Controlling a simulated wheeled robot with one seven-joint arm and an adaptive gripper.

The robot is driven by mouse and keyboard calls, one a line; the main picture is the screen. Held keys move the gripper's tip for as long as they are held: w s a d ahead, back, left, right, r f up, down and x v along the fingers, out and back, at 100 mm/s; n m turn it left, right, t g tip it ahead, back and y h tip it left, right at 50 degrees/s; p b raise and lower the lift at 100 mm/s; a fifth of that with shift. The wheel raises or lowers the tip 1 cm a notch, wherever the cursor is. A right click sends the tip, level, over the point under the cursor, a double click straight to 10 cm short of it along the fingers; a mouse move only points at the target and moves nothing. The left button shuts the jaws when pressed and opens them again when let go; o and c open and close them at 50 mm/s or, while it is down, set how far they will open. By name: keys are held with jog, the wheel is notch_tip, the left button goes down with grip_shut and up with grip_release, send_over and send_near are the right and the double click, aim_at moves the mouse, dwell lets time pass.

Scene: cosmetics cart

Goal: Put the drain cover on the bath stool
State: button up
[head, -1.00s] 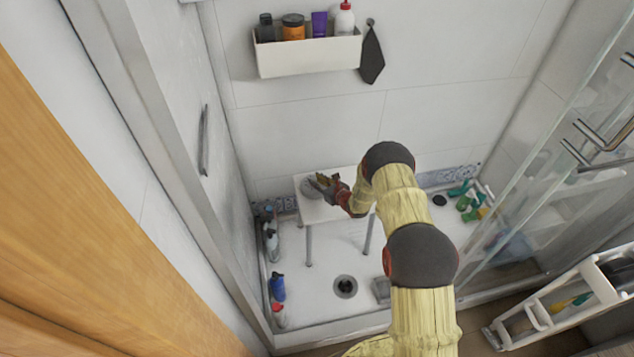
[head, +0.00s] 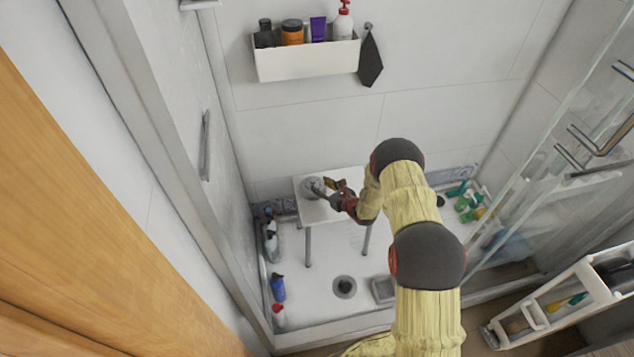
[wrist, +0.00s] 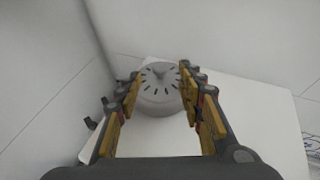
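The drain cover (head: 312,188) is a round grey piece with dark slots. It rests on the white top of the bath stool (head: 343,177), towards the stool's left side. In the wrist view the cover (wrist: 158,95) shows its slotted face and side wall, beyond and between my two fingers. My gripper (head: 331,189) is open, just right of the cover in the head view. The fingers stand apart, with visible gaps to the cover. The stool top also shows in the wrist view (wrist: 245,110).
A round floor drain (head: 345,287) lies in front of the stool. Bottles (head: 277,287) stand along the left edge of the shower tray. Green bottles (head: 468,200) are at the right. A wall shelf (head: 305,60) hangs above. A glass door (head: 545,150) is at the right.

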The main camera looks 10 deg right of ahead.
jog(key=p+v, duration=0.2)
jog(key=v, duration=0.5)
jog(key=s+a+r+n+g+y, duration=0.1)
jog(key=a+r+n+y, duration=0.3)
jog(key=r, duration=0.6)
jog(key=s+a+r+n+g+y, duration=0.1)
jog(key=a+r+n+g, duration=0.1)
jog(key=a+r+n, duration=0.65)
jog(key=s+a+r+n+g, duration=0.2)
jog(key=s+a+r+n, duration=0.1)
jog(key=s+r, duration=0.4)
jog(key=s+a+r+n+g, duration=0.25)
jog(key=s+r, duration=0.35)
jog(key=r, duration=0.4)
jog(key=s+d+r+n+g+h, duration=0.15)
jog(key=s+r+n, duration=0.25)
jog(key=s, duration=0.5)
jog(key=s+d+r+n+g+h, duration=0.15)
jog(key=s+r+n, duration=0.25)
jog(key=s, duration=0.4)
jog(key=s+d+r+n+t+h, duration=0.1)
jog(key=s+d+n+t+h, duration=0.1)
jog(key=s+d, duration=0.3)
jog(key=s+d+r+n+t+h, duration=0.1)
jog(key=s+d+r+n+h, duration=0.1)
jog(key=s+d+h, duration=0.3)
jog(key=shift+s+d+r+n+t, duration=0.35)
jog(key=shift+s+d+n, duration=0.3)
jog(key=shift+s, duration=0.35)
